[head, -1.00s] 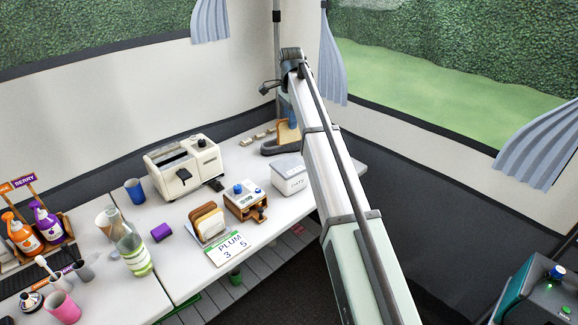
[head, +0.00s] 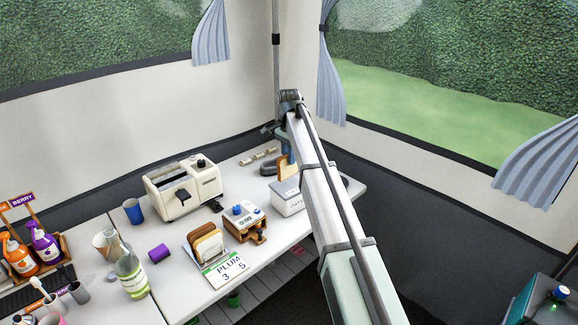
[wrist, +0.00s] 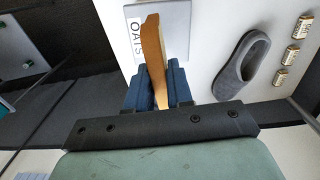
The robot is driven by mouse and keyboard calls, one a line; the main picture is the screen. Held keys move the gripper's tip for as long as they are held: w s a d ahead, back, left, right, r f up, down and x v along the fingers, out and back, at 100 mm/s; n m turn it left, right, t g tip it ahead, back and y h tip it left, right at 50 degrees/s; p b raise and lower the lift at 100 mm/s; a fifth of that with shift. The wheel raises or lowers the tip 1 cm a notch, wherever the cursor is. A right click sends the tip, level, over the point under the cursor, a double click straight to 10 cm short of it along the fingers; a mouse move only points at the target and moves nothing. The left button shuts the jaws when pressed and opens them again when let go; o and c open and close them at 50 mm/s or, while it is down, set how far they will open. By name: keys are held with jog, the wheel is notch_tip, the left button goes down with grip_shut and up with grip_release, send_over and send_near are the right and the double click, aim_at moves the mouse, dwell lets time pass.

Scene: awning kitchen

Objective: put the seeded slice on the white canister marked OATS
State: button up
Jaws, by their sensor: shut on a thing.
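My gripper (wrist: 156,82) is shut on a bread slice (wrist: 152,52), its blue fingers on either side of it. The slice stands upright, brown crust edge towards the wrist camera; I cannot make out seeds. The white canister (wrist: 178,22) marked OATS lies under the slice in the wrist view. In the head view the slice (head: 283,168) shows just above and behind the top of the canister (head: 287,203), left of my arm. I cannot tell whether the slice touches the lid. The fingers are mostly hidden behind my arm in the head view.
A grey slipper (wrist: 243,64) and several corks (wrist: 291,54) lie beside the canister. Left of it stand a blue-knobbed box (head: 243,222), a rack of slices (head: 207,243) with a PLUM card (head: 224,269), and a cream toaster (head: 184,187). The table's front edge is near.

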aim_at(289, 176)
jog(key=shift+f, duration=1.9)
jog(key=shift+f, duration=0.1)
jog(key=o, duration=0.8)
notch_tip(289, 176, up, 12)
jog(key=shift+r, duration=0.15)
